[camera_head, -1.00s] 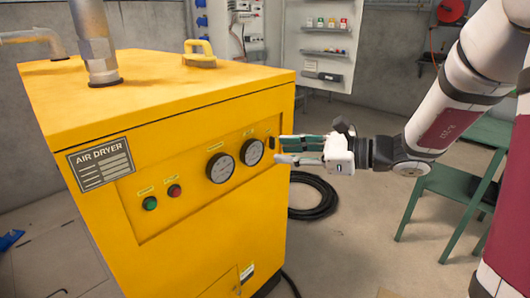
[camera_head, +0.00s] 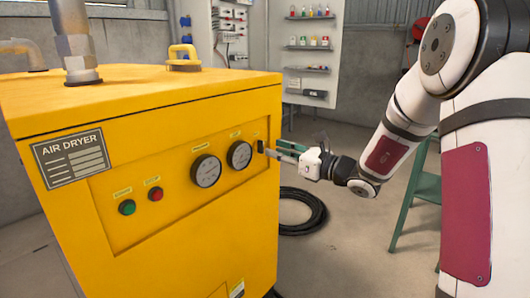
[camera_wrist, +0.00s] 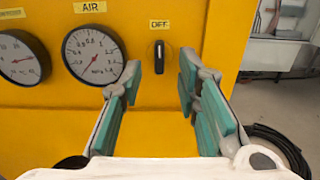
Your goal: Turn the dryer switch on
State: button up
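The yellow air dryer (camera_head: 150,225) stands at the left in the head view. Its switch (camera_wrist: 159,57) is a small black knob with a white mark, upright under a label reading OFF (camera_wrist: 159,24) in the wrist view. In the head view the switch (camera_head: 261,147) is at the right end of the panel. My gripper (camera_wrist: 160,78) is open and empty, with one teal-padded finger on each side of the switch in the wrist view. In the head view my gripper (camera_head: 272,150) points at the panel's right end. I cannot tell whether it touches.
Two round gauges (camera_head: 206,170) (camera_head: 239,155) sit left of the switch. A green button (camera_head: 127,207) and a red button (camera_head: 155,194) are further left. A black hose coil (camera_head: 303,212) lies on the floor, and a green stand (camera_head: 418,195) is at the right.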

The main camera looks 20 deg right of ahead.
aim_at(263, 146)
jog(key=shift+b+x, duration=0.55)
jog(key=shift+x, duration=2.05)
grip_shut()
